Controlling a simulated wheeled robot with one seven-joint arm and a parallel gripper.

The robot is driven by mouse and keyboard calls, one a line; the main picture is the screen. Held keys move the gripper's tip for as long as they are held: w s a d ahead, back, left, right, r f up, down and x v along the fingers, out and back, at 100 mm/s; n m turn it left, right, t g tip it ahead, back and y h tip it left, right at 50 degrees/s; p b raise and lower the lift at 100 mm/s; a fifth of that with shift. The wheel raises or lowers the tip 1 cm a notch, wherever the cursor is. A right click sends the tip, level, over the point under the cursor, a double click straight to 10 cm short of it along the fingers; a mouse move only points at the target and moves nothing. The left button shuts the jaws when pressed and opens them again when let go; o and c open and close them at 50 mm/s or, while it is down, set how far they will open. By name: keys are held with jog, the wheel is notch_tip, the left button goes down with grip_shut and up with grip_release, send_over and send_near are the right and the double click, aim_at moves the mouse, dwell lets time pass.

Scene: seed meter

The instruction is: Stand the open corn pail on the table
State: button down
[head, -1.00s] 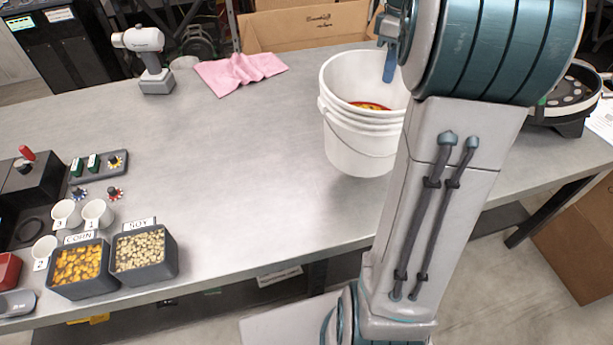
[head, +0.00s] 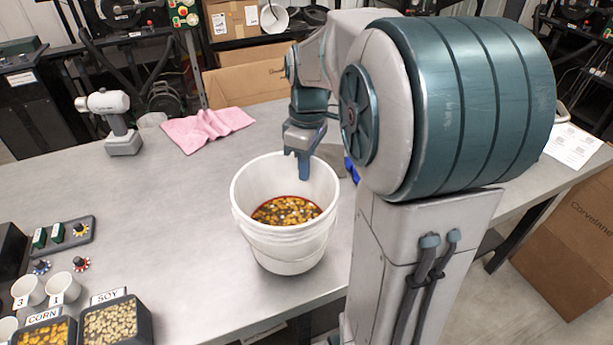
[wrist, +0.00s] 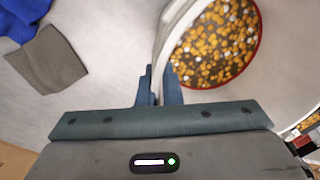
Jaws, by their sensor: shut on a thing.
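The white open pail (head: 285,245) is upright over the table (head: 180,235), near the front edge. Orange and pale kernels with a red ring around them lie inside it. My gripper (head: 302,172) is at the pail's far rim, with a finger reaching down inside. In the wrist view, the pail's rim (wrist: 167,35) passes between the two fingers of my gripper (wrist: 159,82), which is shut on it. I cannot tell whether the pail's base touches the table.
Bins of corn (head: 45,335) and soy (head: 115,322) stand at the front left, beside white cups (head: 63,287). A blue cloth (wrist: 22,18) and a grey-brown piece (wrist: 46,60) lie beside the pail. The table left of the pail is clear.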

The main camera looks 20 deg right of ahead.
jog(key=shift+f, duration=1.65)
jog(key=shift+f, duration=0.15)
jog(key=c, duration=1.6)
grip_release()
notch_tip(320, 180, up, 12)
jog(key=shift+w+d, duration=0.4)
